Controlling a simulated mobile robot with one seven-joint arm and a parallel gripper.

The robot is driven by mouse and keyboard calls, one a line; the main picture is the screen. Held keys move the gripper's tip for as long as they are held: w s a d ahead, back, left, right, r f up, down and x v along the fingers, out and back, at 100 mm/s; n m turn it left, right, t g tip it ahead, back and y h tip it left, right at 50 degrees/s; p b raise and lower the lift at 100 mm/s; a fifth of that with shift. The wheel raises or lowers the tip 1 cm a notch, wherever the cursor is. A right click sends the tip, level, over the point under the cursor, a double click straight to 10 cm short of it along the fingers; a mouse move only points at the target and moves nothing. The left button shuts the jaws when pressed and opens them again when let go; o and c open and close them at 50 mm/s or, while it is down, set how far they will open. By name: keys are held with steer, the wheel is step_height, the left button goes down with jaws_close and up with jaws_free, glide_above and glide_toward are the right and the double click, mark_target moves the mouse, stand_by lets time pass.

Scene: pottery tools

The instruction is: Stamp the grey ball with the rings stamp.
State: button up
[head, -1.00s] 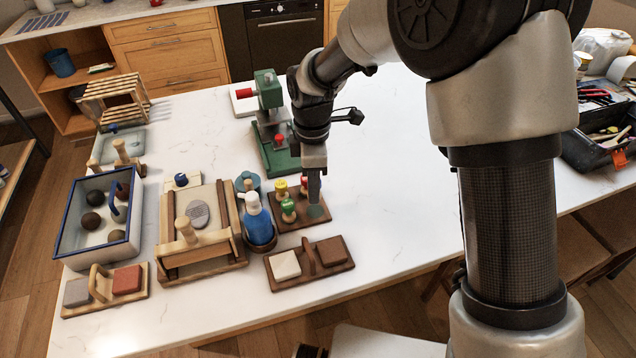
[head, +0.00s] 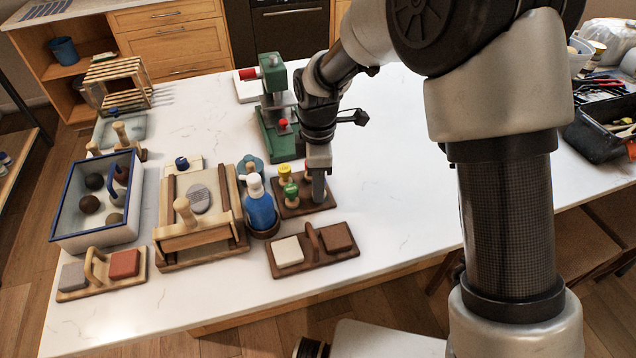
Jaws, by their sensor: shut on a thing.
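My gripper (head: 318,196) is low over the front right of a small dark wooden stamp rack (head: 291,212). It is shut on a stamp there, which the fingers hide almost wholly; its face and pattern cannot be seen. Stamps with a yellow knob (head: 285,171) and a green knob (head: 290,190) stand in the rack to the left of the fingers. A grey striped, rounded clay piece (head: 199,198), looking flattened, lies on the wooden board (head: 176,191) to the left; it is the only grey round clay I see.
A blue bottle (head: 260,212) stands between board and rack. A green press (head: 275,105) is behind. In front is a dark holder (head: 313,262) with two blocks. A blue-rimmed tray (head: 60,238) with dark balls is at left. The table (head: 400,170) is clear to the right.

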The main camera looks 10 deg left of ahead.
steer(key=shift+f, duration=0.3)
steer(key=o, duration=1.1)
